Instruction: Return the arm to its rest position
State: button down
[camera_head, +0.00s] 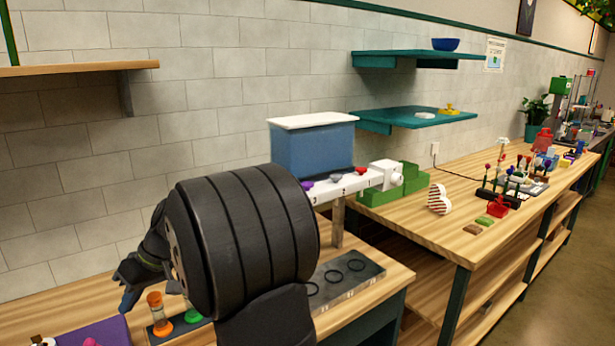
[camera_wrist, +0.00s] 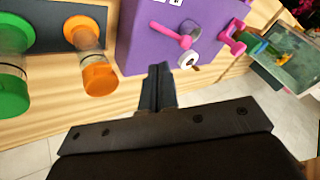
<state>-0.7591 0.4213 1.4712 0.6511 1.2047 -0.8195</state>
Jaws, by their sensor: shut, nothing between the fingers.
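My arm's dark ribbed joint (camera_head: 245,235) fills the lower middle of the head view. My gripper (camera_head: 130,284) shows at its left, above the front bench, with its dark fingers pointing down and left. In the wrist view my gripper (camera_wrist: 158,72) has its fingers together, with nothing between them. The fingertips appear near the lower edge of a purple box (camera_wrist: 140,40); whether they touch it I cannot tell.
A green-capped vial (camera_wrist: 12,92) and an orange-capped vial (camera_wrist: 100,77) are left of the fingers. A tray with ring holes (camera_head: 345,280), a blue bin (camera_head: 310,150) and a white numbered rail (camera_head: 345,187) lie right of or behind my arm. Wall shelves (camera_head: 415,118) are higher up.

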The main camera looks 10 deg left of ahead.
jog(key=v, duration=0.6)
jog(key=s+f+n+h, duration=0.1)
jog(key=s+n+h, duration=0.1)
jog(key=s, duration=0.4)
jog(key=shift+d+f+n, duration=0.15)
jog(key=shift+d+n, duration=0.15)
jog(key=shift+d, duration=0.15)
jog(key=shift+s, duration=0.1)
